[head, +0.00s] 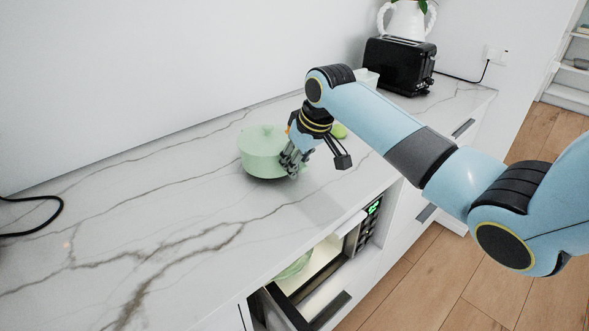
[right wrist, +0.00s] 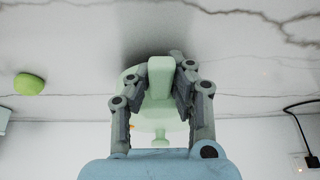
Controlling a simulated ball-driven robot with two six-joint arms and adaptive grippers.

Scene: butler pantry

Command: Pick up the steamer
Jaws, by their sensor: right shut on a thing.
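The steamer is a pale green lidded pot (head: 262,150) on the marble counter, near its middle. My right gripper (head: 293,160) is at its right front side. In the right wrist view, the fingers (right wrist: 160,92) are shut on a pale green block-like handle of the steamer (right wrist: 160,70), one finger on each side. Part of the pot is hidden behind the fingers. I cannot tell whether its base touches the counter. My left gripper is not in view.
A green round object (head: 339,131) lies behind my right wrist. A black toaster (head: 399,66) and a white vase (head: 408,20) stand at the back right. Below the counter, an open appliance (head: 318,275) holds a green bowl (head: 295,268). The counter's left part (head: 120,220) is mostly clear.

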